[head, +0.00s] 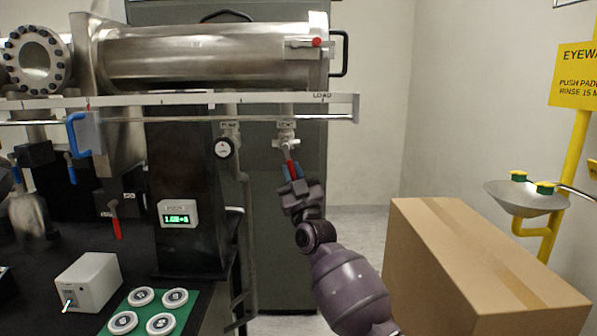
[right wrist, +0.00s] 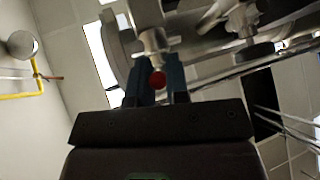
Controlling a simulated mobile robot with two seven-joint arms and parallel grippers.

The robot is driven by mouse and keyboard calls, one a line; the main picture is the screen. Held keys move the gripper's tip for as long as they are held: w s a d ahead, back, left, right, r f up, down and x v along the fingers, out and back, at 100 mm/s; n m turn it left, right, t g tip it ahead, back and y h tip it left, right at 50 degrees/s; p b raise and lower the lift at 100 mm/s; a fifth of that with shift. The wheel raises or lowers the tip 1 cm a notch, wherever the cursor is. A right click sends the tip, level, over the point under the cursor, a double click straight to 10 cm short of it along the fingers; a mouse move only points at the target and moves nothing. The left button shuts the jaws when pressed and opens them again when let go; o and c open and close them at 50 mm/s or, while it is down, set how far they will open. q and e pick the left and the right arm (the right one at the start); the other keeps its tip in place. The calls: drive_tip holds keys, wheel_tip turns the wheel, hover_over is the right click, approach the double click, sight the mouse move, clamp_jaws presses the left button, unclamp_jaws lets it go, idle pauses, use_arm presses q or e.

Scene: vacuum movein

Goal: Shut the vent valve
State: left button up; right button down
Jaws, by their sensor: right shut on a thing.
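The vent valve (head: 286,140) hangs under the rail near its right end, below a small label. Its red-tipped handle (head: 291,168) points down and slightly right. My right gripper (head: 291,172) reaches up from below and is shut on this handle. In the right wrist view the handle's red end (right wrist: 157,80) shows between the blue fingers of my right gripper (right wrist: 160,85), with the metal valve body (right wrist: 153,42) just beyond. My left gripper is not in view.
A large steel chamber (head: 200,55) lies above the rail (head: 200,100). A cardboard box (head: 470,265) stands at the right, near a yellow eyewash post (head: 580,130). Another red handle (head: 116,225) hangs at the left.

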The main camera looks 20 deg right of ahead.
drive_tip(key=shift+w+a+f+m+t+h, duration=0.15)
drive_tip(key=shift+a+m+h, duration=0.2)
drive_tip(key=shift+m+h, duration=1)
drive_tip(key=shift+a+r+m+t+h, duration=0.1)
drive_tip(key=shift+a+m+h, duration=0.2)
drive_tip(key=shift+m+h, duration=1.05)
drive_tip(key=shift+w+a+f+m+t+h, duration=0.15)
drive_tip(key=shift+a+m+h, duration=0.2)
drive_tip(key=shift+m+h, duration=1)
drive_tip(key=shift+r+m, duration=0.1)
drive_tip(key=shift+m, duration=0.25)
drive_tip(key=shift+a, duration=0.1)
drive_tip(key=c, duration=1.4)
unclamp_jaws()
drive_tip(key=shift+c, duration=0.2)
drive_tip(key=o, duration=0.3)
drive_tip(key=shift+a, duration=0.2)
drive_tip(key=shift+o, duration=0.2)
drive_tip(key=shift+d, duration=0.15)
